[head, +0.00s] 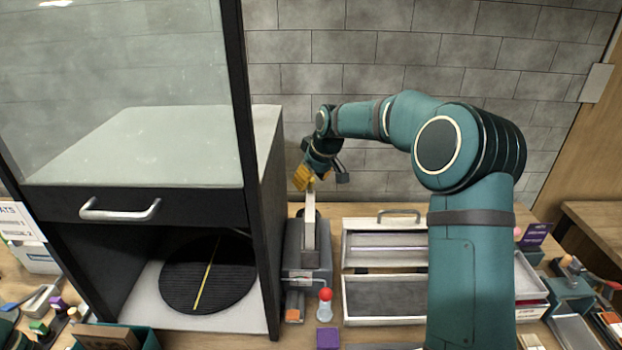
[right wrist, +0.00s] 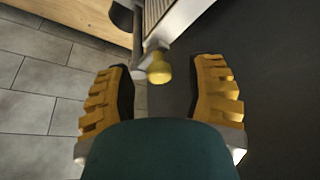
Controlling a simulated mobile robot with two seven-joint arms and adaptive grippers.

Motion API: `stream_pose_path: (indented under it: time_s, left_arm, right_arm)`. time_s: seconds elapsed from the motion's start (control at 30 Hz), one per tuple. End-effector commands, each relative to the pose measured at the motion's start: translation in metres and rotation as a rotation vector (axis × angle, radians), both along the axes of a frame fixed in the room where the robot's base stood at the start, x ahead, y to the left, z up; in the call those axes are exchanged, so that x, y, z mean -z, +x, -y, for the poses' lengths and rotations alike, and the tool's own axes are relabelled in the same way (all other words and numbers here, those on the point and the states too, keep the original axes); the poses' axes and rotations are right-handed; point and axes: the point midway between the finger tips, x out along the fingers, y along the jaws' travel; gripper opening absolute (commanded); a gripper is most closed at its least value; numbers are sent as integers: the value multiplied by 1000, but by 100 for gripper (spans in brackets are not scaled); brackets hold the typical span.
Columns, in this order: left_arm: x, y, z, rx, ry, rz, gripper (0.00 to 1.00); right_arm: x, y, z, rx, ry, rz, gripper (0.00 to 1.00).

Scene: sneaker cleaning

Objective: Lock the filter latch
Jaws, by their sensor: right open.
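In the right wrist view a yellow rounded knob (right wrist: 159,70) on a pale metal stem lies between the two yellow ribbed fingers of my right gripper (right wrist: 163,80). Gaps show on both sides of the knob, so the gripper is open around it in this view. I take the knob to be the latch handle. In the head view my right gripper (head: 304,178) is at the top of a pale upright piece on a grey unit (head: 293,258), beside the black cabinet. The fingers hide the knob there.
The black cabinet (head: 271,210) with a glass front stands close on the left. An open metal tray (head: 385,297) lies right of the grey unit. A red-topped small bottle-like object (head: 325,304) and a purple block (head: 328,338) stand in front. A tiled wall is behind.

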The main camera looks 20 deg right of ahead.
Motion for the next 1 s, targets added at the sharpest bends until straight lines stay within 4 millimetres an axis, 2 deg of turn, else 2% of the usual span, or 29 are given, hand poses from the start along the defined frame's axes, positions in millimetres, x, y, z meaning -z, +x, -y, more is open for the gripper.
stream_pose_path:
  time_s: [0.17, 0.4, 0.6, 0.8, 1.0]
  left_arm:
    - [0, 0, 0, 0, 0, 0, 48]
    - [0, 0, 0, 0, 0, 0, 48]
    - [0, 0, 0, 0, 0, 0, 48]
    - [0, 0, 0, 0, 0, 0, 48]
    - [0, 0, 0, 0, 0, 0, 48]
  right_arm:
    - [-18, -6, 2, 1, 0, 4, 54]
    - [-63, -23, 8, 1, 0, 5, 54]
    - [-94, -36, 12, -1, 0, 3, 54]
    - [-108, -42, 13, -1, 0, 1, 54]
    - [-110, -43, 14, -1, 1, 0, 54]
